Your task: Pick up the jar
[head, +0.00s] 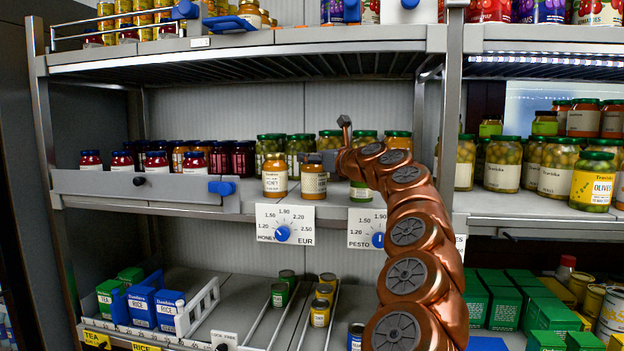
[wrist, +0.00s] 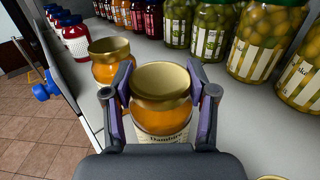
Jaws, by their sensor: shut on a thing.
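A honey-coloured jar with a gold lid and a pale label (wrist: 160,117) sits between the two fingers of my gripper (wrist: 160,92) in the wrist view. The fingers press on both sides of it, just below the lid. In the head view the same jar (head: 313,182) is upright at the front of the middle shelf, with my gripper (head: 326,160) at its upper right. I cannot tell whether its base touches the shelf. A similar honey jar (head: 275,178) stands just to its left, and shows in the wrist view too (wrist: 111,62).
Green-lidded olive jars (head: 364,170) stand close behind and to the right. Red and dark jars (head: 156,162) line the shelf to the left. Price dials (head: 284,224) hang on the shelf's front edge. The upper shelf (head: 250,50) lies above; open floor (wrist: 35,120) shows in front.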

